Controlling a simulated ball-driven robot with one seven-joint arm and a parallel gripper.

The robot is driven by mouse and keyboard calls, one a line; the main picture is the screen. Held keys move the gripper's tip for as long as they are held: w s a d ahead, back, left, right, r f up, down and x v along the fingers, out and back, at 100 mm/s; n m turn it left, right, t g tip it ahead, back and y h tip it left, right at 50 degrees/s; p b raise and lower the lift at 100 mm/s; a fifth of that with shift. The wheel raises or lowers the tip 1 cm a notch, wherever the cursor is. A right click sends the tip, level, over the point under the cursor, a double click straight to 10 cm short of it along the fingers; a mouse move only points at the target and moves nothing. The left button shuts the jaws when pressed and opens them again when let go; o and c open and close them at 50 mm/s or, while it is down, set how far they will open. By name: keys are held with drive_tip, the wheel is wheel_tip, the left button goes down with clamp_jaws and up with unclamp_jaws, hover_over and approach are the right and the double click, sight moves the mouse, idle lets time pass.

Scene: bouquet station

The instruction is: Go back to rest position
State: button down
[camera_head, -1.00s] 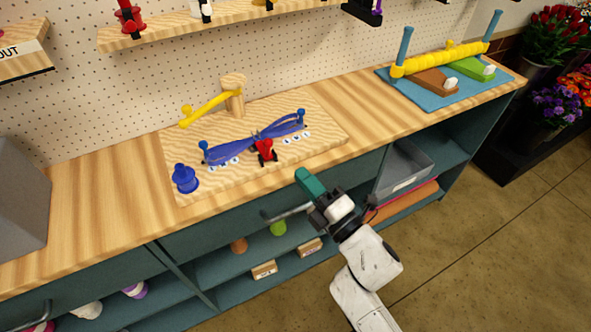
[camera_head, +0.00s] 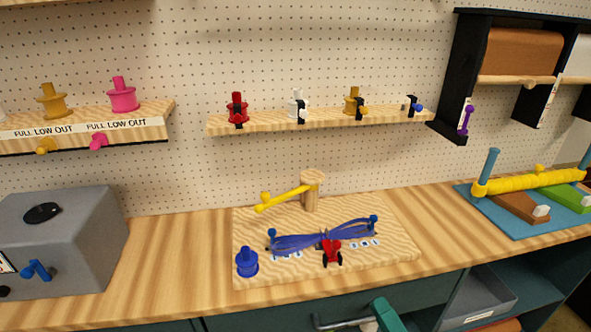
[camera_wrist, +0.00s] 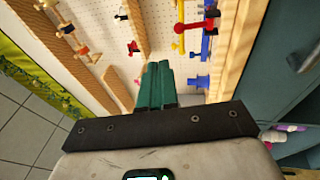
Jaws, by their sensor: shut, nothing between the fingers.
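My gripper (camera_head: 387,314) shows only in part at the bottom of the head view, as green fingers in front of the counter's front edge. In the wrist view its green fingers (camera_wrist: 155,86) are together with nothing between them. The fingers are clear of the counter and apart from the objects on it. The rest of my arm is out of the head view.
A wooden board (camera_head: 400,262) on the counter (camera_head: 175,265) holds a blue ribbon bow (camera_head: 300,238), a red clip (camera_head: 332,252) and a blue spool (camera_head: 246,262). A metal drawer handle (camera_head: 345,323) is close beside my fingers. A grey box (camera_head: 85,225) stands at left.

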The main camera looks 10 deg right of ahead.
drive_tip(key=s+d+f+m+g+h, duration=0.5)
drive_tip(key=d+f+m+g+h, duration=0.45)
drive_tip(key=m, duration=0.45)
drive_tip(key=s+a+f+m+g+y, duration=0.2)
drive_tip(key=s+f+m+g, duration=0.1)
drive_tip(key=s, duration=0.6)
drive_tip(key=s+a+f+m+g+y, duration=0.2)
drive_tip(key=s+f+m+g+y, duration=0.1)
drive_tip(key=s, duration=0.6)
wheel_tip(320, 180, down, 2)
drive_tip(key=m+g, duration=0.1)
drive_tip(key=g, duration=0.2)
drive_tip(key=shift+f+g, duration=0.15)
drive_tip(key=shift+g, duration=0.2)
drive_tip(key=shift+w+a, duration=0.1)
drive_tip(key=shift+w, duration=0.05)
